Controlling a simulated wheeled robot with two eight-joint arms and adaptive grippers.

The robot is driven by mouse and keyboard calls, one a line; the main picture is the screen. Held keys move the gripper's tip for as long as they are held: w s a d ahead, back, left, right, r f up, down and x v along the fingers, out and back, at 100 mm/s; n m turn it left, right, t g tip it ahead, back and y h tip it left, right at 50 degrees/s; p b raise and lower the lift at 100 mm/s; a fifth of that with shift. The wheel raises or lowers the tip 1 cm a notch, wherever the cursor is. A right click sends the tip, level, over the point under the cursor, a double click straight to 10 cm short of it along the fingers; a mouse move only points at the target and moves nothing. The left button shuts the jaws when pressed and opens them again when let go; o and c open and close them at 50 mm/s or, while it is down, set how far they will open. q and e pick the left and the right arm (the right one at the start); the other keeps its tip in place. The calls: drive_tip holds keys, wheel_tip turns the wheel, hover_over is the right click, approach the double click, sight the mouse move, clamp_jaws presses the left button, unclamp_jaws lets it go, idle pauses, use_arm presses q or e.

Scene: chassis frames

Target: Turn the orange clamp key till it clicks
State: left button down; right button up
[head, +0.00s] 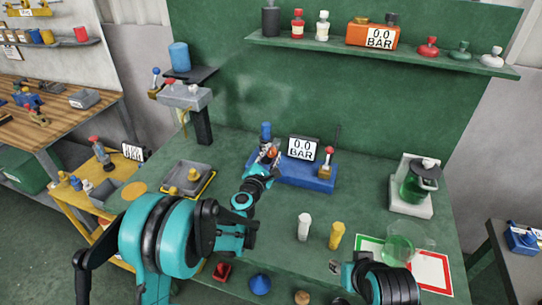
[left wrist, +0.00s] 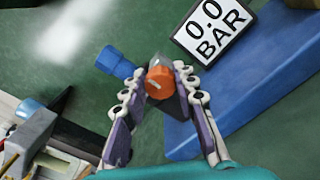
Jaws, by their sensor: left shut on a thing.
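The orange clamp key (left wrist: 160,82) sits between the two fingers of my left gripper (left wrist: 160,85) in the left wrist view. The gripper is shut on it. A blue knob or cap (left wrist: 116,62) is just beyond the key to the left. In the head view my left gripper (head: 268,155) reaches the left end of the blue fixture block (head: 310,181) and hides most of the key. The block carries a display (head: 302,149) reading 0.0 BAR. My right arm is at the lower right of the head view; its fingers cannot be made out clearly.
A white cylinder (head: 304,226) and a yellow one (head: 336,235) stand in front. A grey tray (head: 186,178) is at left, a green jar (head: 418,182) at right. A shelf (head: 390,57) hangs above.

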use_arm(q)
drive_tip(key=shift+m, duration=1.3)
drive_tip(key=c, duration=1.2)
unclamp_jaws()
drive_tip(key=v, duration=1.2)
